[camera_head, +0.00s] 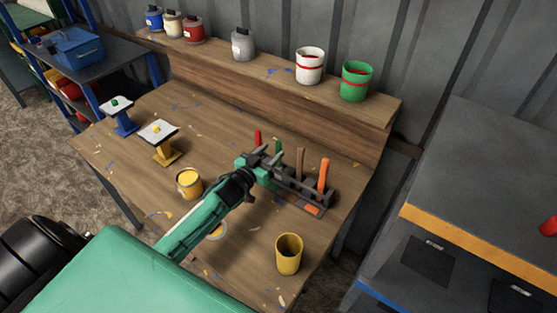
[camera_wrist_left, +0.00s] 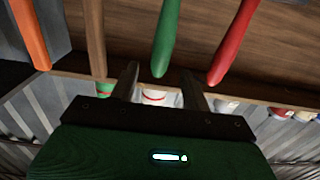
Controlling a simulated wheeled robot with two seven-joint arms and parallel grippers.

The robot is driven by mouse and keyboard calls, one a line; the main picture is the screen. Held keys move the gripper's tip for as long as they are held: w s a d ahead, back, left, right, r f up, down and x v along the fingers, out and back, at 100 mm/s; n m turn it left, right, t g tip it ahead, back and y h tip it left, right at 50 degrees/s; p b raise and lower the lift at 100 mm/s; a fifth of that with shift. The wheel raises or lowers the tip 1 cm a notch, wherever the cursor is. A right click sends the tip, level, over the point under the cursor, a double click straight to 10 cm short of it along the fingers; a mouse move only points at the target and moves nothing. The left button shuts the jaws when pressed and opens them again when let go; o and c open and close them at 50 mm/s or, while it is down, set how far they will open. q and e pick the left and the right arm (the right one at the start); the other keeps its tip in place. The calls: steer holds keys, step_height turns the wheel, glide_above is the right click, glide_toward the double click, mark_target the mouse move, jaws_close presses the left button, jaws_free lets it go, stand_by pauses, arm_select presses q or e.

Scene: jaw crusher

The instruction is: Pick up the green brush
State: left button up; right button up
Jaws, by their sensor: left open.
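The green brush (camera_head: 278,146) stands handle up in a dark brush rack (camera_head: 318,203), between a red brush (camera_head: 258,138) and a brown brush (camera_head: 300,160). An orange brush (camera_head: 323,175) stands at the rack's right end. My left gripper (camera_head: 270,156) is open and empty, right at the rack by the green handle. In the left wrist view the green handle (camera_wrist_left: 167,38) hangs from the top, its tip between the two fingertips (camera_wrist_left: 158,74) in the picture. I cannot tell whether it lies between the jaws in depth. The bristles are hidden. My right gripper is not in view.
The red handle (camera_wrist_left: 235,40) and brown handle (camera_wrist_left: 95,38) flank the fingers closely. A yellow cup (camera_head: 289,254) and a yellow paint can (camera_head: 188,183) stand on the wooden table (camera_head: 120,170). Paint cans line the raised shelf behind, including a green one (camera_head: 356,82).

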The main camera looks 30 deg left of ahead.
mark_target(277, 147)
arm_select(q)
steer(key=w, duration=0.1)
steer(key=w+p, duration=0.2)
steer(key=w, duration=0.1)
steer(key=shift+d+r, duration=0.1)
steer(key=shift+d, duration=0.2)
steer(key=shift+w, duration=0.5)
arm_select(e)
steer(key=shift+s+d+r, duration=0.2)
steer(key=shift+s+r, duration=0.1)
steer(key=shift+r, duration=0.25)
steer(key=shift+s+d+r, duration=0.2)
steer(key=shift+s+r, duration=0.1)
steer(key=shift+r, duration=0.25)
arm_select(q)
steer(key=shift+c, duration=0.5)
jaws_close()
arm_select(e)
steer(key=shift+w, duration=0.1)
